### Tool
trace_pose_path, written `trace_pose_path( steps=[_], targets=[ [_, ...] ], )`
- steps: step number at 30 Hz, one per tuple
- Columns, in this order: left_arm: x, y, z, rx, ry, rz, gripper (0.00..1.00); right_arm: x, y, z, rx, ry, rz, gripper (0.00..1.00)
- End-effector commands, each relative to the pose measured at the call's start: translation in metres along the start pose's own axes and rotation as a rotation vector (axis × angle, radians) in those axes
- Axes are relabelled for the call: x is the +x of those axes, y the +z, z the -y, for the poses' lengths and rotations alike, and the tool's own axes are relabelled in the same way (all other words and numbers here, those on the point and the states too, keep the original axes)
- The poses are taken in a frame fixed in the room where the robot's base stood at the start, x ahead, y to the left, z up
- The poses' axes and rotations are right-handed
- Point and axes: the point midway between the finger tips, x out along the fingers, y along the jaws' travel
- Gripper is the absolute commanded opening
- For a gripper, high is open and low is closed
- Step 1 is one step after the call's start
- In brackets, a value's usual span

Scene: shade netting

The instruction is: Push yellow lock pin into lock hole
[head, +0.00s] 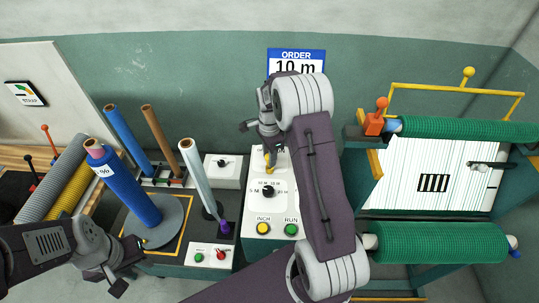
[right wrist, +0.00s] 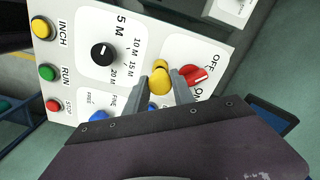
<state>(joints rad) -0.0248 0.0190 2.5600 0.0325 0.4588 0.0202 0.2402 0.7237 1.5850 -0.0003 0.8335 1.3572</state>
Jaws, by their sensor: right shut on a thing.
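The yellow lock pin (right wrist: 160,82) stands out between the fingers of my right gripper (right wrist: 163,90), which is shut on it, in the right wrist view. A yellow piece of it (head: 268,160) also shows below that gripper in the head view. The pin is at the control panel (head: 252,217), between the length dial and the red OFF/ON switch (right wrist: 196,75). I cannot make out the lock hole or how deep the pin sits. My left gripper (head: 129,268) is open and empty at the lower left, beside the blue roll's turntable.
A black dial (head: 268,191) and the yellow INCH (head: 263,229) and green RUN (head: 291,230) buttons sit on the panel. A blue roll (head: 125,188) and a pale roll (head: 198,178) stand left. Green netting rolls (head: 437,242) are at right.

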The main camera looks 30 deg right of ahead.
Motion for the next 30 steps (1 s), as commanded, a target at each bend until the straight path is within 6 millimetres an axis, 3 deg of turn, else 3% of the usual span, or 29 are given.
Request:
trace_pose_path(
  steps=[30],
  targets=[
    [0.0030,0.0003,0.0001,0.000,0.000,0.000,0.36,0.0090,-0.0002,0.0003,0.000,-0.001,0.000,0.00]
  ],
)
